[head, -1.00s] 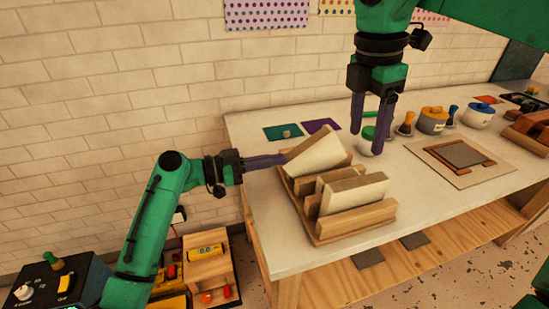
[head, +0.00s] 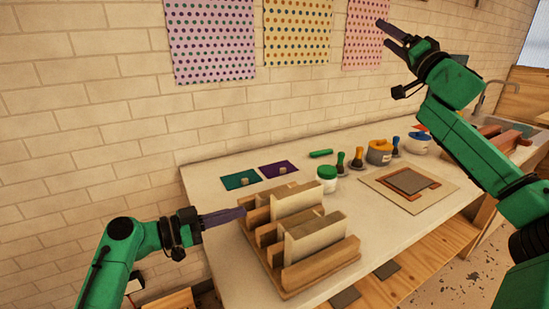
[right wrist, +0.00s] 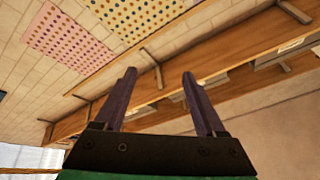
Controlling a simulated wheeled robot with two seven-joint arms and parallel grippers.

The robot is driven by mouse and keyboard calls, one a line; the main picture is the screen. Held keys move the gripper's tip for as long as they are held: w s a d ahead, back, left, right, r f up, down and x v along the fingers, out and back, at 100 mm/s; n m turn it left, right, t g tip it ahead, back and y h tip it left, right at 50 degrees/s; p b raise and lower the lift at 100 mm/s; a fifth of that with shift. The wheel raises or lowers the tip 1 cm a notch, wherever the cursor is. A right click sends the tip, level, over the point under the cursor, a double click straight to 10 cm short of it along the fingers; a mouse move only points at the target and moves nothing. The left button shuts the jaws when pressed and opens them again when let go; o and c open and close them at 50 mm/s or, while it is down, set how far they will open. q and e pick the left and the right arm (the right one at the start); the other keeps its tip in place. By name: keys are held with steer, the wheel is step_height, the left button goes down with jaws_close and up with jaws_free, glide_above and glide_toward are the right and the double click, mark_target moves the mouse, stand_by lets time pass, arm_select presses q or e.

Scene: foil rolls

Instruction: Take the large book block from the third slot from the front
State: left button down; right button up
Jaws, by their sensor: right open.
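A wooden slotted rack (head: 320,265) stands near the left end of the table. Two large pale book blocks stand upright in it: one nearer the front (head: 315,240), one further back (head: 297,202). Slats and blocks overlap, so I cannot tell the exact slots. My left gripper (head: 240,213) is at the rack's left rear side, its fingers edge-on and pointing right; I cannot tell whether it is open or touching. My right gripper (head: 384,32) is raised high before the wall, away from the rack. The right wrist view shows it open and empty (right wrist: 159,74).
Behind the rack lie a teal mat (head: 240,179) and a purple mat (head: 278,168). A green-lidded jar (head: 327,178) stands close behind the rack's right side. Further right are an orange-lidded pot (head: 379,152) and a framed board (head: 408,181).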

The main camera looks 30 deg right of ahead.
steer(key=w+d+f+m+g+h, duration=0.2)
steer(key=w+f+m+g, duration=0.1)
steer(key=f+m, duration=0.3)
steer(key=w+d+f+m+g+h, duration=0.2)
steer(key=w+d+f+m+g, duration=0.15)
steer(key=f+m, duration=0.2)
steer(key=w+a+f+m+g+y, duration=0.2)
steer(key=w+a+f+g+y, duration=0.3)
steer(key=a+f, duration=0.55)
steer(key=a+f+n+g+y, duration=0.2)
steer(key=a+f+g+y, duration=0.15)
steer(key=a, duration=1.05)
steer(key=s+a+n+g+h, duration=0.1)
steer(key=s+a+n+g, duration=0.2)
steer(key=s+a+g, duration=0.4)
steer(key=s+a, duration=0.3)
steer(key=a, duration=0.2)
